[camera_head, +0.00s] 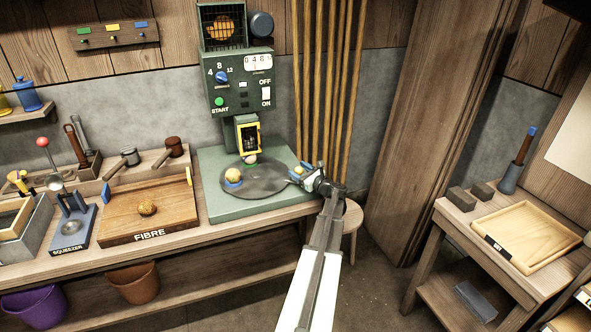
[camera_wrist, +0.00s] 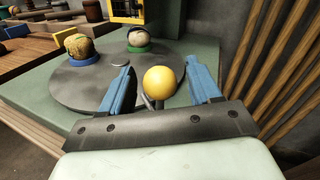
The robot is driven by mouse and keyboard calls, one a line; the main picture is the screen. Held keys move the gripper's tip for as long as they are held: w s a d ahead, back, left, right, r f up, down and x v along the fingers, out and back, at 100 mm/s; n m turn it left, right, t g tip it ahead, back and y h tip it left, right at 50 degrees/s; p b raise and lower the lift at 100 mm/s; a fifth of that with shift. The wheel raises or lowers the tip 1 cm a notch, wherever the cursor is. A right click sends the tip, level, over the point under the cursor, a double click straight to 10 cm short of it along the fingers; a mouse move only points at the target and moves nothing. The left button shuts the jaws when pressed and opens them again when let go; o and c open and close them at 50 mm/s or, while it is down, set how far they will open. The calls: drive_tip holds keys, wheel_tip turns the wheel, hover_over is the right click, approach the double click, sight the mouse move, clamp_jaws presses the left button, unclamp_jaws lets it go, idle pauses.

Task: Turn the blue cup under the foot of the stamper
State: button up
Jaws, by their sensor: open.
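The green stamper (camera_head: 240,85) stands at the back with a dark round turntable (camera_head: 262,187) on its base. The blue cup (camera_head: 233,183) sits on the turntable's front left, holding a rough ball; in the wrist view it (camera_wrist: 83,62) is at the left. A green cup (camera_wrist: 138,49) with a pale ball sits at the back, under or close to the yellow-framed head (camera_head: 248,137). The foot itself is not clear. My gripper (camera_head: 300,171) is open at the turntable's right edge. A yellow ball (camera_wrist: 160,82) on a short dark stem lies between its fingers, apparently untouched.
A wooden FIBRE board (camera_head: 150,210) with a ball and a squeezer (camera_head: 72,225) stand left of the stamper. Vertical wooden slats (camera_head: 325,80) rise behind my gripper. A side table (camera_head: 505,225) with a tray is at the right.

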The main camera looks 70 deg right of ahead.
drive_tip(key=shift+x, duration=1.2)
clamp_jaws()
